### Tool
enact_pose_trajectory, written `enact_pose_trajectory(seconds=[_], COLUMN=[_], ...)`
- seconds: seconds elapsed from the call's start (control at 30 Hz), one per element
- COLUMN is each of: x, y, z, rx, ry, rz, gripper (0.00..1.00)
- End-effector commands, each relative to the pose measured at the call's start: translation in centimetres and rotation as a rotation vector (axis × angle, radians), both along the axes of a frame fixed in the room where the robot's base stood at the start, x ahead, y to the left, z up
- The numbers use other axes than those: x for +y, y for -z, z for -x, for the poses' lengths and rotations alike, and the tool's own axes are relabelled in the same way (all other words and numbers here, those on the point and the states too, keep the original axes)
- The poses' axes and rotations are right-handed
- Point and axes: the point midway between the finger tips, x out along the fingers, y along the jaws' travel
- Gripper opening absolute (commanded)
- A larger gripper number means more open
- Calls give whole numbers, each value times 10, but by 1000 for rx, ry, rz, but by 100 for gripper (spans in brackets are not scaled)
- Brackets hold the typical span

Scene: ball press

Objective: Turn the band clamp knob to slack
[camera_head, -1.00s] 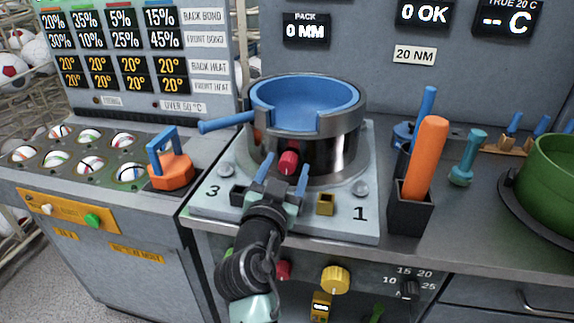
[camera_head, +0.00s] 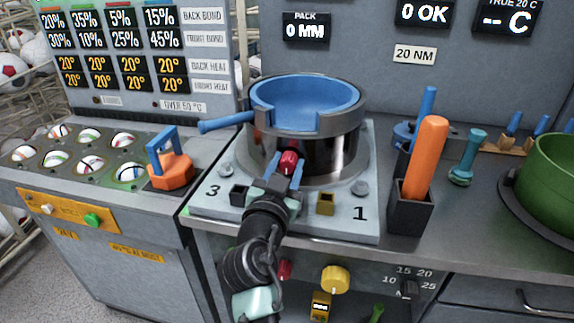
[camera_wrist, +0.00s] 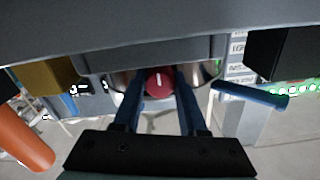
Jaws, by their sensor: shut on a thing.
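The red band clamp knob (camera_head: 288,162) sits at the front of the metal band (camera_head: 318,158) around the blue-lined bowl (camera_head: 305,103). My gripper (camera_head: 285,166) reaches up to it from the front, with one blue finger on each side of the knob. In the wrist view the knob (camera_wrist: 159,82) shows a white mark on its face, and it sits between the two fingers of my gripper (camera_wrist: 160,84). The fingers are shut on the knob. The knob's shaft is hidden.
An orange-handled tool stands in a black holder (camera_head: 410,213) to the right. A blue handle (camera_head: 228,122) sticks out left of the bowl. An orange block with a blue handle (camera_head: 170,170) is further left. A yellow-brown socket (camera_head: 325,204) is just right of my gripper.

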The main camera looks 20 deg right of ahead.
Motion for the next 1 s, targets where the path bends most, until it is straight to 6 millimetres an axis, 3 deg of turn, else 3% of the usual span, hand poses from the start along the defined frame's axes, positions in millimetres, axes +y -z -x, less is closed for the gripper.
enact_pose_trajectory(seconds=[0.37,1.0], x=[0,1], y=[0,-1], z=[0,0], rx=[63,387], ry=[0,0], rz=[92,571], gripper=[0,0])
